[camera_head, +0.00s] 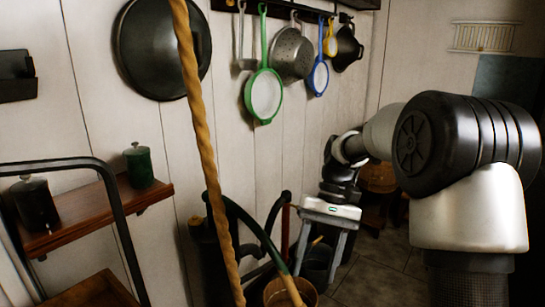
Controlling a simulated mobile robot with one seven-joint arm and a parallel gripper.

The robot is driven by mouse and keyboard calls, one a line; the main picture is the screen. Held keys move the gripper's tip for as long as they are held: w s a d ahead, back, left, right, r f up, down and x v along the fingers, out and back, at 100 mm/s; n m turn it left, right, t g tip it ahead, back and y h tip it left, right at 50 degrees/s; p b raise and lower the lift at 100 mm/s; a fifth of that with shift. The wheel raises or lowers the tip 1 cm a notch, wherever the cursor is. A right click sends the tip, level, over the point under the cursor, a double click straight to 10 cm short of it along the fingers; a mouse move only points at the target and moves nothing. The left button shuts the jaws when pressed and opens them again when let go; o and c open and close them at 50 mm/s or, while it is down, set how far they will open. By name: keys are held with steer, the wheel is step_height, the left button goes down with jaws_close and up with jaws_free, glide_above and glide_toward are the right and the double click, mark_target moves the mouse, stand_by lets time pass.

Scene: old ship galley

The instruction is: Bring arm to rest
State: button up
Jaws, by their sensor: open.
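My arm (470,140) reaches from the right side toward the middle of the view. My gripper (318,256) hangs at its end with the two fingers pointing down and spread apart. Nothing shows between the fingers. Behind and below the gripper are dark containers and the floor; how far the fingertips are from them I cannot tell.
A rope (200,125) hangs in front at left centre. A wooden shelf (95,217) with green canisters is at left, behind a dark metal frame (118,215). Strainers and pans hang on the wall. A wooden bucket (279,293) stands below. Floor (378,268) shows right of the gripper.

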steer(key=s+d+r+t+h, duration=0.1)
steer(key=s+d+r+t, duration=0.1)
steer(key=s+r+t, duration=0.5)
steer(key=s+d+r+t+h, duration=0.2)
steer(key=s+d+r+t, duration=0.1)
steer(key=s, duration=0.8)
step_height(320, 180, up, 22)
steer(key=p, duration=2.3)
steer(key=shift+w+a+r, duration=0.15)
steer(key=shift+a, duration=0.05)
steer(key=shift+a, duration=0.15)
